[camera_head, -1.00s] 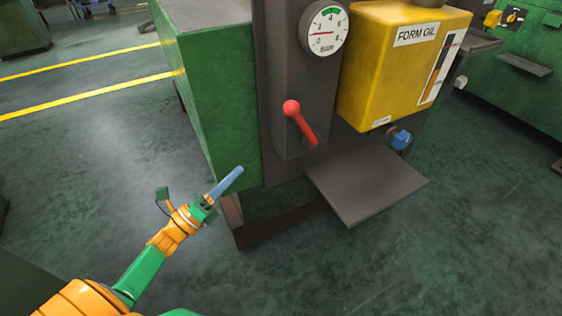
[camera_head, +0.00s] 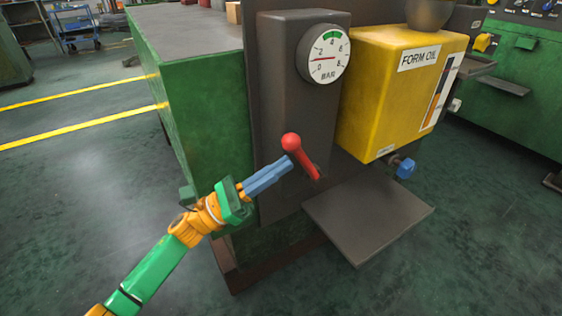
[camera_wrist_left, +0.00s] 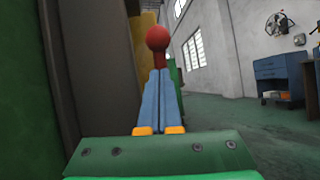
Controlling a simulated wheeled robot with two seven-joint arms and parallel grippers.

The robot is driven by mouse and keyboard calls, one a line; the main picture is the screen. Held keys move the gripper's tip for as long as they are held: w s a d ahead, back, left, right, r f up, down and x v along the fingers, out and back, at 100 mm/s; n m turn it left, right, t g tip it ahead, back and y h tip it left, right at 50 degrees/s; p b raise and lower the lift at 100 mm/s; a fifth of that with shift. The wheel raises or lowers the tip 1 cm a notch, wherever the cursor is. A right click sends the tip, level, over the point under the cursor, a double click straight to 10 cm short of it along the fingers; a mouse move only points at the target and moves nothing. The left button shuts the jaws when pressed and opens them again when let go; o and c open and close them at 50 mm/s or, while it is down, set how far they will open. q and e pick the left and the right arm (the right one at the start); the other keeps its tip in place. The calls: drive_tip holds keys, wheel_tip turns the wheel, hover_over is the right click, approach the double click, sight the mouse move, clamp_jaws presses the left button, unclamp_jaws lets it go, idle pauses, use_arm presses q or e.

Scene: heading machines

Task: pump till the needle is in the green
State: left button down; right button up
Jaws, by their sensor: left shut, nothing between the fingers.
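The red pump lever (camera_head: 303,158) with its round knob sits on the dark column, the knob up and to the left of its pivot. My left gripper (camera_head: 289,163) is shut and empty, its blue fingertips right at the lever just below the knob; whether they touch it I cannot tell. In the left wrist view the red knob (camera_wrist_left: 158,38) shows just beyond the closed fingers (camera_wrist_left: 160,75). The round gauge (camera_head: 323,54) has a green band at its top around 4. Its red needle points left, between 0 and 2, below the green. My right gripper is not in view.
A yellow FORM OIL tank (camera_head: 398,85) stands right of the column, with a blue valve knob (camera_head: 405,168) below it. A grey plate (camera_head: 368,216) juts out under the lever. The green machine body (camera_head: 205,125) is on the left. Floor in front is clear.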

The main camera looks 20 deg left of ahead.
sight(302, 143)
use_arm(q)
drive_tip(key=shift+w+d+r, duration=0.2)
drive_tip(key=shift+w+d, duration=0.05)
drive_tip(key=shift+d, duration=0.05)
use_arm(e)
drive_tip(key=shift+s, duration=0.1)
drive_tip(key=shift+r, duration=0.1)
